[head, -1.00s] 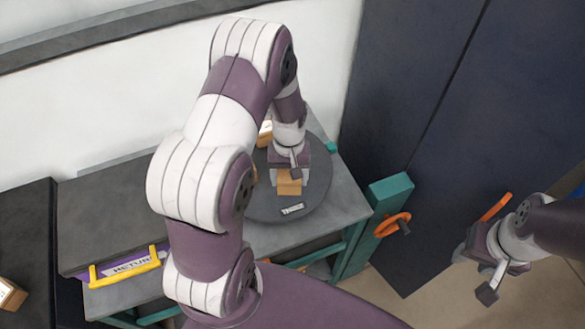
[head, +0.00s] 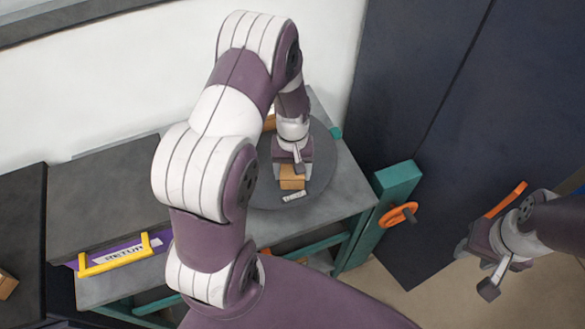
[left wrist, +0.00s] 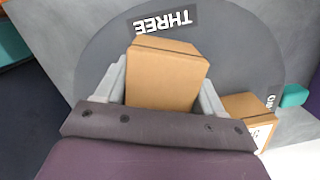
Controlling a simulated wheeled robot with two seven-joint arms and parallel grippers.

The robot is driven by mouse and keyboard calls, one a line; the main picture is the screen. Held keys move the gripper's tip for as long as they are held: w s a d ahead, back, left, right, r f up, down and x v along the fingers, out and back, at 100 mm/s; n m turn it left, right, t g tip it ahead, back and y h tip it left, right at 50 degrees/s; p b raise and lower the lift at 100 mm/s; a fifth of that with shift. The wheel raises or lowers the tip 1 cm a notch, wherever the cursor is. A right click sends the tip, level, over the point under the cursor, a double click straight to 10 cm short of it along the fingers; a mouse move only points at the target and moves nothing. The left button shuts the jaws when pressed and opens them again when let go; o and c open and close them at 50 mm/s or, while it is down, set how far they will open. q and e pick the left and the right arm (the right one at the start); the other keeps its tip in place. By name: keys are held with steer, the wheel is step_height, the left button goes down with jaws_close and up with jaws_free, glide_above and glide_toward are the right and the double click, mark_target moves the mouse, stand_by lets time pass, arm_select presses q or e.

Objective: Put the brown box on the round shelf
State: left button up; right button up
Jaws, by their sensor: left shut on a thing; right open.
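The brown box (head: 291,179) is between the fingers of my left gripper (head: 292,171), over the round shelf (head: 324,175). In the left wrist view the box (left wrist: 165,75) sits upright between two pale fingers, beside the shelf's label THREE. The dark grey round shelf (left wrist: 100,45) lies around and under it. I cannot tell whether the box's underside touches the shelf.
A second brown box (head: 269,121) is on the shelf behind my left arm; it also shows in the left wrist view (left wrist: 250,114). A teal post (head: 394,190) with an orange handwheel (head: 398,215) stands right. A yellow-framed RETURN sign (head: 120,254) is at left.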

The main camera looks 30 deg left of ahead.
arm_select(q)
steer(key=shift+f, duration=0.4)
steer(key=o, duration=1.3)
steer(key=shift+o, duration=0.2)
steer(key=shift+r, duration=0.1)
steer(key=r, duration=0.4)
steer(key=w+r+b, duration=0.1)
steer(key=r, duration=0.3)
steer(key=r+b, duration=0.1)
steer(key=r, duration=0.3)
steer(key=shift+w+a+r, duration=0.15)
steer(key=shift+a+r, duration=0.1)
steer(key=shift+a, duration=0.1)
